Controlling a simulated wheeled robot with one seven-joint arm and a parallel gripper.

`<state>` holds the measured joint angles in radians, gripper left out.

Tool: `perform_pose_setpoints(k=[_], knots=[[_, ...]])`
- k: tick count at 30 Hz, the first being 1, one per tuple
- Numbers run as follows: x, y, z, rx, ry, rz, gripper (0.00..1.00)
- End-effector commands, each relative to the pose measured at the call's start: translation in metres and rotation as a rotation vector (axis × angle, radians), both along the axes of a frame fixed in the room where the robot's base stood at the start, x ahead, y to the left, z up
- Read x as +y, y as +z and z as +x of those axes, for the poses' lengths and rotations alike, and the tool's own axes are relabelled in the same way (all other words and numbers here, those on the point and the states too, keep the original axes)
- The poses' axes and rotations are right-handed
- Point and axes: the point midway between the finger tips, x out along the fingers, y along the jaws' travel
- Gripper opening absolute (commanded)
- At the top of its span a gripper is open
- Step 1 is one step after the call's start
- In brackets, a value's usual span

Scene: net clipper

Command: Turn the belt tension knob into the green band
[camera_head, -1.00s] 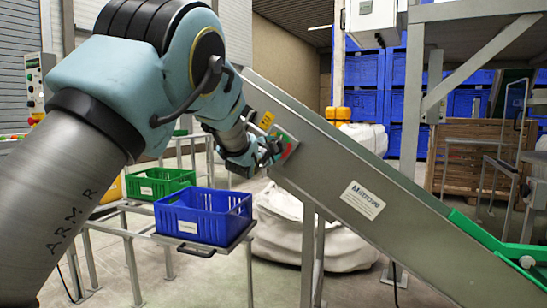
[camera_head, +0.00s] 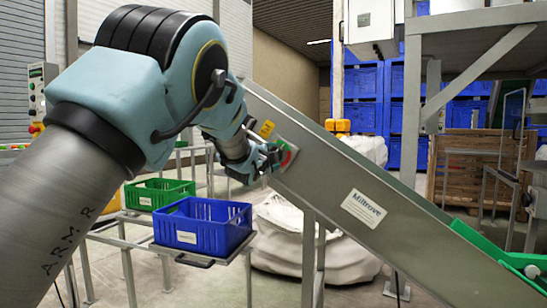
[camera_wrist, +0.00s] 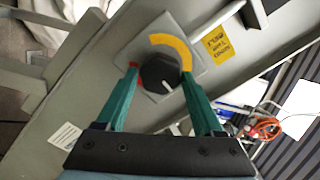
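The belt tension knob (camera_wrist: 159,72) is black and round with a white pointer line toward the lower right in the wrist view. It sits on a grey dial plate (camera_wrist: 160,27). A yellow arc (camera_wrist: 172,43) curves above it, and a red patch (camera_wrist: 134,65) shows at its left. I cannot make out the green band in the wrist view; my right finger covers part of the dial. My gripper (camera_wrist: 158,70) has its two green fingers apart, one on each side of the knob. Contact with the knob is not clear. My gripper is at the dial in the head view (camera_head: 272,158).
The dial is on the sloping metal conveyor side (camera_head: 330,180). A yellow label (camera_wrist: 217,43) is next to the dial. A blue crate (camera_head: 203,228) and a green crate (camera_head: 158,193) stand on a frame at left. A white sack (camera_head: 300,240) lies behind the conveyor leg.

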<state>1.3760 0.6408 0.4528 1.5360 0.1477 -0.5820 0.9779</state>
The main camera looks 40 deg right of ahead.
Motion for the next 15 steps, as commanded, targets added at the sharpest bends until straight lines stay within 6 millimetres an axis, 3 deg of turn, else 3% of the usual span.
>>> perform_pose_setpoints(k=[6,15], knots=[[0.0001,0.0001,0.0002,0.0,0.0,0.0,0.93],[0.0033,0.0004,-0.0014,0.0,0.0,-0.001,0.93]])
